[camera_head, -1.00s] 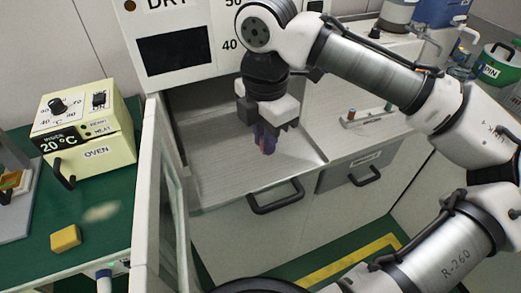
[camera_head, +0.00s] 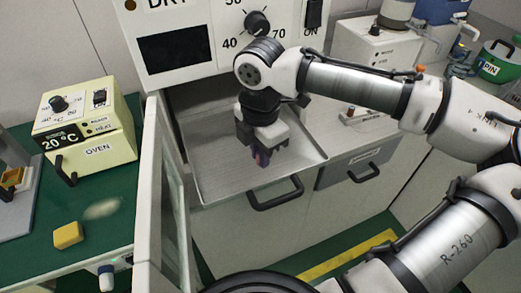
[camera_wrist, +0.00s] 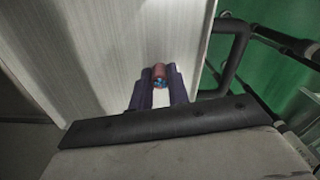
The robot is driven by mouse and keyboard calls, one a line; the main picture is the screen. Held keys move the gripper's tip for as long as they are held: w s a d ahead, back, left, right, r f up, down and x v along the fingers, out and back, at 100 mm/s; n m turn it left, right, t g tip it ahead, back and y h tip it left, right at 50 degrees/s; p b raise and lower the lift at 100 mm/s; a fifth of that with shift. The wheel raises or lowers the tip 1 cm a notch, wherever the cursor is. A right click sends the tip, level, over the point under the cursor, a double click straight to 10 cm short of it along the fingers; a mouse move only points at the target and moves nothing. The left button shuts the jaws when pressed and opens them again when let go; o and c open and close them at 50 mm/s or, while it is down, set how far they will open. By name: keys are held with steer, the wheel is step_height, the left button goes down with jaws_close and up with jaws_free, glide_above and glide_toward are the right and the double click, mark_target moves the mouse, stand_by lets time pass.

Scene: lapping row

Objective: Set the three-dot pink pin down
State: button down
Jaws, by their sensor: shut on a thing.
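My gripper (camera_head: 262,157) points down over the metal tray (camera_head: 222,185) in the open drying cabinet. Its dark fingers are shut on a small pink pin (camera_wrist: 159,72), which shows between the fingertips in the wrist view with a bluish end. The dots on the pin are too small to make out. In the wrist view the pale ribbed tray surface lies behind the pin. I cannot tell whether the pin touches the tray.
The cabinet's open door (camera_head: 165,215) stands left of the tray. A drawer handle (camera_head: 277,193) sticks out in front. A yellow oven (camera_head: 85,128) and a yellow block (camera_head: 68,234) stand on the green bench at left. The tray around my gripper looks clear.

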steer(key=shift+f, duration=0.15)
steer(key=c, duration=1.3)
jaws_free()
steer(key=shift+c, duration=0.2)
steer(key=shift+r, duration=3.95)
